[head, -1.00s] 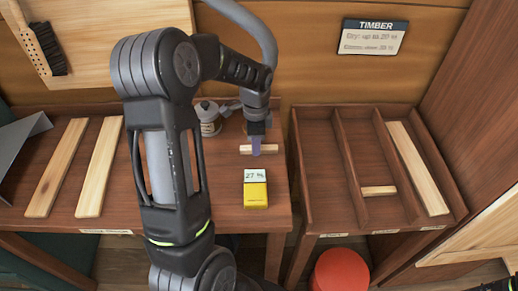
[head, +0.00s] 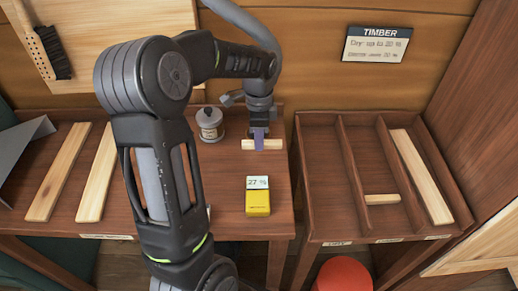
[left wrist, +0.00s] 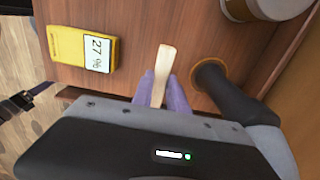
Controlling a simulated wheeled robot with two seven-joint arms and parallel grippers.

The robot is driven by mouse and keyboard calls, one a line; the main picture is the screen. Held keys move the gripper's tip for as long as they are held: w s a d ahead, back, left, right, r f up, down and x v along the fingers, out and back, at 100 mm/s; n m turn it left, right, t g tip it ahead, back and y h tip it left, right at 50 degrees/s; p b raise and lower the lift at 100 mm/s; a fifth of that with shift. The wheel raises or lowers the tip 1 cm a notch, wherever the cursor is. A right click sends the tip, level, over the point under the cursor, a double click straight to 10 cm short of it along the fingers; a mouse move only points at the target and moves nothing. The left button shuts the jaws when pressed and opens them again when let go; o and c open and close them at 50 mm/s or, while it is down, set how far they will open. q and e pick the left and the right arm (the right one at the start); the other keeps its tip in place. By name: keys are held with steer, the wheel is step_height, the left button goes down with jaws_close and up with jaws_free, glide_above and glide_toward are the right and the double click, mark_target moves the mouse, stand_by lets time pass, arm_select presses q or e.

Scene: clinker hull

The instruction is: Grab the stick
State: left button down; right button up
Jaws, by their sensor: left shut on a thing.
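The stick (head: 270,145) is a short pale wooden piece at the back right of the wooden bench, lying crosswise in the head view. My left gripper (head: 260,140) points down over it, with purple fingers shut around its middle. In the left wrist view the stick (left wrist: 164,66) stands out between the two purple fingers (left wrist: 160,86). I cannot tell whether it touches the bench top. My right gripper is not clearly in view.
A yellow meter (head: 258,202) reading 27 % lies in front of the stick. A small canister (head: 209,124) stands left of it. Long planks (head: 58,172) lie on the left. A divided tray (head: 318,180) on the right holds a short stick (head: 382,199) and a long one (head: 420,177).

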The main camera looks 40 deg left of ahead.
arm_select(q)
step_height(320, 180, up, 5)
steer(key=shift+f, duration=0.1)
stand_by(0.7)
